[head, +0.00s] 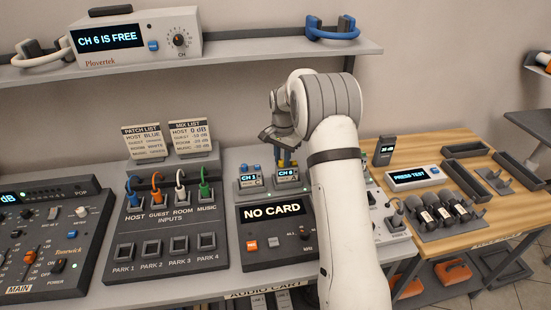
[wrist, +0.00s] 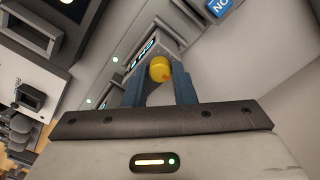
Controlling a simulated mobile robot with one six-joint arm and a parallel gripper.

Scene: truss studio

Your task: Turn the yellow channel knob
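The yellow channel knob (wrist: 160,68) shows in the wrist view between the tips of my two blue-grey fingers. It sits on top of the small grey unit whose display reads CH 6 (head: 287,176). My gripper (wrist: 159,88) points down over that unit, its fingers spread to either side of the knob. A narrow gap seems to show beside the knob, so the fingers look open around it. In the head view my gripper (head: 281,157) hides most of the knob.
A matching unit reading CH 1 (head: 250,181) stands just left, with blue on top. The NO CARD box (head: 275,235) is in front. The patch panel (head: 164,225) lies to the left. A shelf above holds a receiver (head: 137,40) reading CH 6 IS FREE.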

